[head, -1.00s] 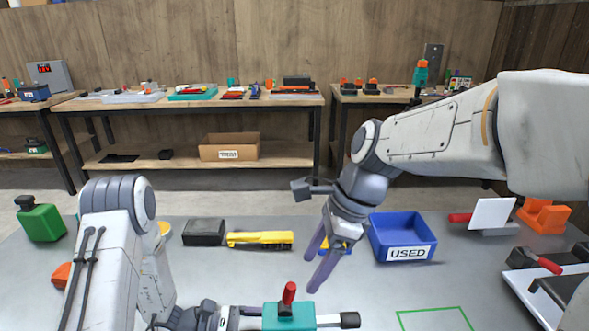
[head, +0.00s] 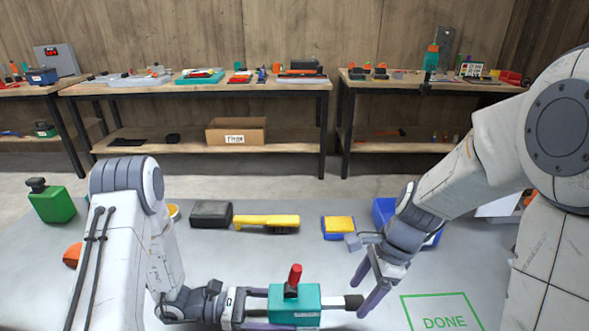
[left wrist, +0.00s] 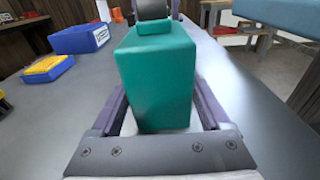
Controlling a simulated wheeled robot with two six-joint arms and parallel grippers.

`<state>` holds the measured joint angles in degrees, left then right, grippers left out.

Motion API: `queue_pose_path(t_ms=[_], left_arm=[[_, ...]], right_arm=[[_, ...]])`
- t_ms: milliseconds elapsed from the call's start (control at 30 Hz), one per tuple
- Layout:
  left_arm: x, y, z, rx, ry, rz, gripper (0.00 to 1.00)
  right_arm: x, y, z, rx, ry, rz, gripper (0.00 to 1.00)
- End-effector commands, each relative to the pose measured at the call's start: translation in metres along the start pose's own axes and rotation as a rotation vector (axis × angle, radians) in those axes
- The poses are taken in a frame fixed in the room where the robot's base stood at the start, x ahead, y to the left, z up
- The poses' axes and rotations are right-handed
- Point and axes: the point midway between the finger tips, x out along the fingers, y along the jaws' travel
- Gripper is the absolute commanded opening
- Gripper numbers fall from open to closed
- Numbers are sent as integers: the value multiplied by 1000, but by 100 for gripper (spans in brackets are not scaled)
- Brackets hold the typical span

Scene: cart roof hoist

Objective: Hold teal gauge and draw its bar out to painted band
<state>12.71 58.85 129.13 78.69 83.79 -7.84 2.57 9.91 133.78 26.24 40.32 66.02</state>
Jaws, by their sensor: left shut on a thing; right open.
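The teal gauge (head: 294,308) is a block with a red-tipped lever on top, low in the middle of the head view. A pale bar (head: 331,302) sticks out of its right side and ends in a dark knob (head: 354,302). My left gripper (head: 268,306) is shut on the gauge; the left wrist view shows the teal block (left wrist: 158,80) between its fingers. My right gripper (head: 358,300) is open, its purple fingers on either side of the knob. I cannot tell whether they touch it. I cannot make out a painted band on the bar.
A green outline marked DONE (head: 443,322) lies on the grey bench at the right. A blue bin (head: 383,211) is partly hidden behind my right arm. A yellow-and-blue block (head: 338,228), a yellow tool (head: 267,223), a black box (head: 211,213) and a green can (head: 51,203) stand further back.

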Motion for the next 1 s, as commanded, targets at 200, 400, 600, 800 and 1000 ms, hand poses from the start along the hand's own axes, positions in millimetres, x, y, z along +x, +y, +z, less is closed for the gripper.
queue_pose_path(t_ms=[200,400,600,800,1000], left_arm=[[0,0,0,0,-1,0,26],[0,0,0,0,-1,1,26],[0,0,0,0,-1,1,26],[0,0,0,1,-1,1,27],[0,0,0,1,-1,1,26]], right_arm=[[18,0,0,0,-1,2,72],[21,0,0,0,0,0,72],[21,0,0,0,0,0,61],[21,0,0,0,0,0,0],[21,0,0,0,0,0,0]])
